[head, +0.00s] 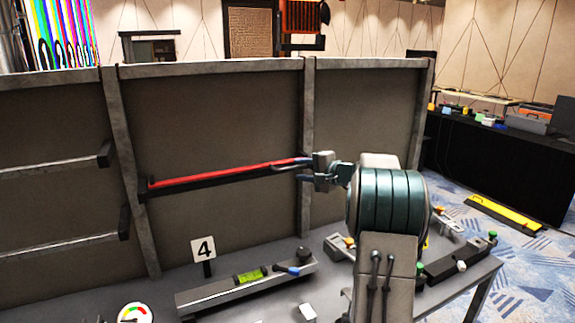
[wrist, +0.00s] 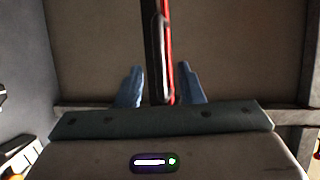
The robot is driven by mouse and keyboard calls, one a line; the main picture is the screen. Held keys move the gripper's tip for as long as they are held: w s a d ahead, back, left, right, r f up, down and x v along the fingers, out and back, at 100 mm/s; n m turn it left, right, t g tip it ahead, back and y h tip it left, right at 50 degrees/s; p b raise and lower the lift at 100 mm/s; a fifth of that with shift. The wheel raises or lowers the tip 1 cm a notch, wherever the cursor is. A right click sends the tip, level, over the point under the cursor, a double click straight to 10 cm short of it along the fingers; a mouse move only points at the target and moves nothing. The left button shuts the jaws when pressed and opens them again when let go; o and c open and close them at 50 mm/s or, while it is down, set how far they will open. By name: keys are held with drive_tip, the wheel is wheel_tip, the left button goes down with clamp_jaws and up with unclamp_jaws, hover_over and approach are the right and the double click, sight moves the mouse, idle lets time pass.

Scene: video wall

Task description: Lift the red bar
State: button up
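The red bar (head: 225,173) is long and thin and lies along a black rail (head: 215,181) on the grey panel, in the middle of the head view. In the wrist view the red bar (wrist: 167,45) runs upright in the picture, beside a black part. My gripper (head: 304,169) is at the bar's right end. In the wrist view its two blue fingers (wrist: 160,88) stand on either side of the bar. A gap shows at the left finger; the right finger is close to the red edge, and contact there cannot be told. The fingers are apart.
Below the panel is a grey bench with a number 4 sign (head: 204,249), a grey rail with a green level (head: 249,277) and a round gauge (head: 133,313). Vertical posts (head: 307,120) divide the panel. A black-covered table (head: 490,160) stands at the right.

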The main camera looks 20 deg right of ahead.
sight(294, 168)
drive_tip(key=p+x, duration=0.1)
drive_tip(key=x, duration=0.5)
drive_tip(key=shift+w, duration=0.1)
drive_tip(key=shift+c, duration=0.3)
